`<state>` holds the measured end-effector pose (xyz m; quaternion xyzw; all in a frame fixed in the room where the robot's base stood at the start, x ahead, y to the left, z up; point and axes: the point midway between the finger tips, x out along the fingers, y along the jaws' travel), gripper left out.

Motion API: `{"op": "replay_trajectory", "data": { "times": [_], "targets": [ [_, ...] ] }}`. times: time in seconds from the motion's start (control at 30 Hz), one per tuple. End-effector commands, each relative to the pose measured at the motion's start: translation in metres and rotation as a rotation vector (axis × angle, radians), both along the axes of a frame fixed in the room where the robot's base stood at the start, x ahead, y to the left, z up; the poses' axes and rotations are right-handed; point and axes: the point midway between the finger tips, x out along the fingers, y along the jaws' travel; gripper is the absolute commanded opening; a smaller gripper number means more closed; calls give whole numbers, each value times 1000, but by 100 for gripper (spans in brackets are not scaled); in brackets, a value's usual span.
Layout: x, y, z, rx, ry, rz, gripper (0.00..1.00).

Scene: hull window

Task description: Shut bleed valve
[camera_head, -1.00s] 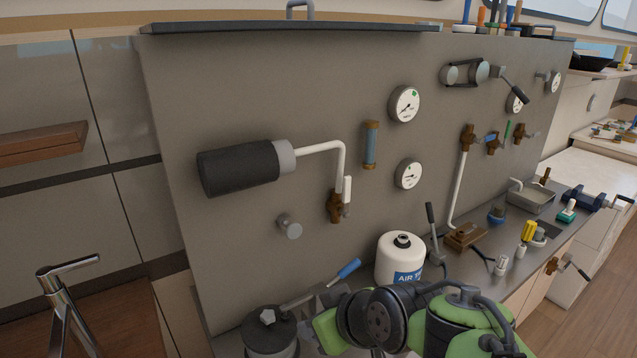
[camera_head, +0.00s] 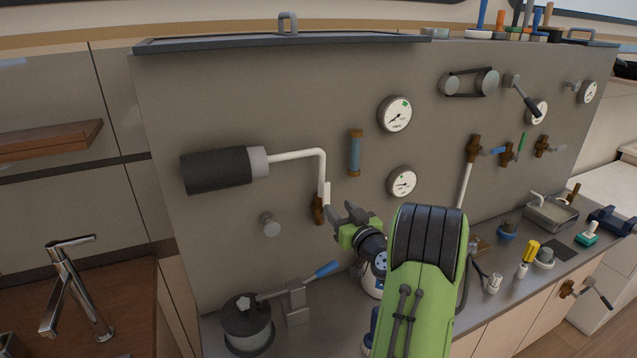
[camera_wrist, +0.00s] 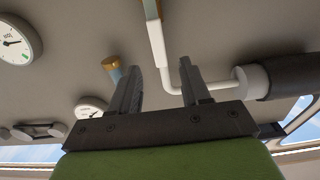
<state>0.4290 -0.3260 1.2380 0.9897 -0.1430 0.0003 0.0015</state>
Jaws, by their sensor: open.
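A brass valve (camera_head: 318,209) with an upright white lever (camera_head: 327,193) sits on the grey panel, below the bent white pipe (camera_head: 322,165) from the dark cylinder. It is the valve closest to my gripper; I see no label naming it. The lever lies along the pipe. My gripper (camera_head: 342,212) is open and empty, just right of the valve and apparently in front of the panel. In the wrist view, the two fingers (camera_wrist: 160,88) are spread apart, with the white lever (camera_wrist: 157,45) and pipe beyond them. The brass body (camera_wrist: 151,8) is cut off at the top edge.
A dark cylinder (camera_head: 216,170), a grey knob (camera_head: 270,224), a sight tube (camera_head: 355,153) and gauges (camera_head: 402,182) surround the valve. A pump with a blue-ended handle (camera_head: 327,269) stands below. Other brass valves (camera_head: 473,148) are further right.

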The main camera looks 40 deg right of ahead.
Motion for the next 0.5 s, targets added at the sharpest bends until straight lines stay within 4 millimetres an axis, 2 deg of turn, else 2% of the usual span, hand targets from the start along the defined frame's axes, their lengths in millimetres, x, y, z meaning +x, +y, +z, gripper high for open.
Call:
{"op": "replay_trajectory", "data": {
  "times": [0.03,0.3,0.5],
  "targets": [
    [14,-2,9,-1,1,6,47],
    [77,-20,9,-1,0,5,47],
    [101,-29,6,1,0,2,47]
  ]
}}
